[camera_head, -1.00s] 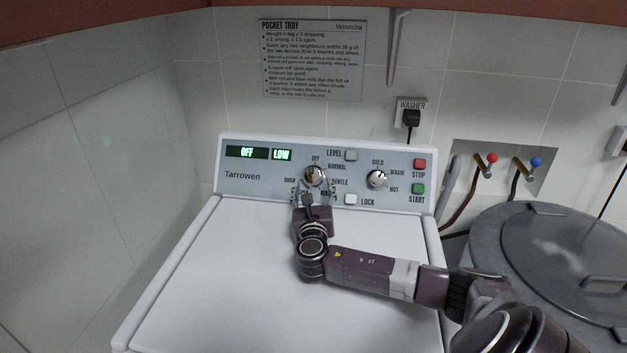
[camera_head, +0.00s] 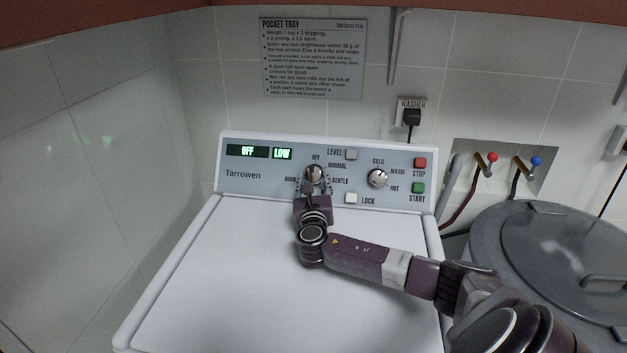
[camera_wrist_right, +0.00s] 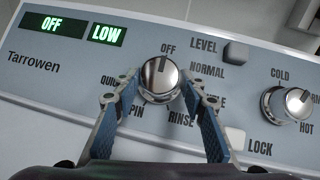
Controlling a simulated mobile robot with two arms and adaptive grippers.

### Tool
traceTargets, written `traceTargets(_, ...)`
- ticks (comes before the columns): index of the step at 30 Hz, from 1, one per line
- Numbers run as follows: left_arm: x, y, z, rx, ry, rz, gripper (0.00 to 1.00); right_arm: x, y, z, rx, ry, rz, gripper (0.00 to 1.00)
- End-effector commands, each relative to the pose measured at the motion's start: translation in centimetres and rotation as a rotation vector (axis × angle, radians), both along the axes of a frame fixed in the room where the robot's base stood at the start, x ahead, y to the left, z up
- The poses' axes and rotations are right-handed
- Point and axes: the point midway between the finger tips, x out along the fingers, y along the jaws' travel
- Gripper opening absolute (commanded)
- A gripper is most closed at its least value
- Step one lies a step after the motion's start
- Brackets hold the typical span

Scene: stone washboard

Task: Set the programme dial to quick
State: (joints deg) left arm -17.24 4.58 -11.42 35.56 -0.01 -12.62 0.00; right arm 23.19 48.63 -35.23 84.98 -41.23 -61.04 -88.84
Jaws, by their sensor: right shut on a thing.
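The programme dial (camera_head: 314,174) is a round silver knob on the washer's panel. Its pointer mark is up at OFF, and the display (camera_head: 247,152) reads OFF and LOW. In the right wrist view the dial (camera_wrist_right: 159,80) has labels OFF, NORMAL, RINSE, SPIN and QUICK around it; GENTLE is partly hidden by a finger. My right gripper (camera_head: 314,184) is shut on the dial, with one finger on each side. Its blue-padded fingers also show in the right wrist view (camera_wrist_right: 160,92). My left gripper is out of view.
The temperature knob (camera_head: 377,179) is right of the dial, with the STOP (camera_head: 420,163) and START (camera_head: 418,188) buttons beyond it. The LEVEL (camera_head: 351,154) and LOCK (camera_head: 351,197) buttons are close by. The white washer lid (camera_head: 240,270) is clear except for my arm above it.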

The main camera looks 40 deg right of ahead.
Motion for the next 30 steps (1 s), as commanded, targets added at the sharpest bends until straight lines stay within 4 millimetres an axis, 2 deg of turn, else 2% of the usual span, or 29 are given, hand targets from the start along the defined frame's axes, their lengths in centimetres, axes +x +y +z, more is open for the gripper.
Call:
traceTargets(14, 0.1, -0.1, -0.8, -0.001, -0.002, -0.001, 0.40, 0.2, 0.3, -0.3, 0.058, -0.068, -0.063, 0.14)
traceTargets(30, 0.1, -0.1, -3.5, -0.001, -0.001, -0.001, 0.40, 0.8, 0.7, -0.3, 0.298, -0.368, -0.353, 0.14)
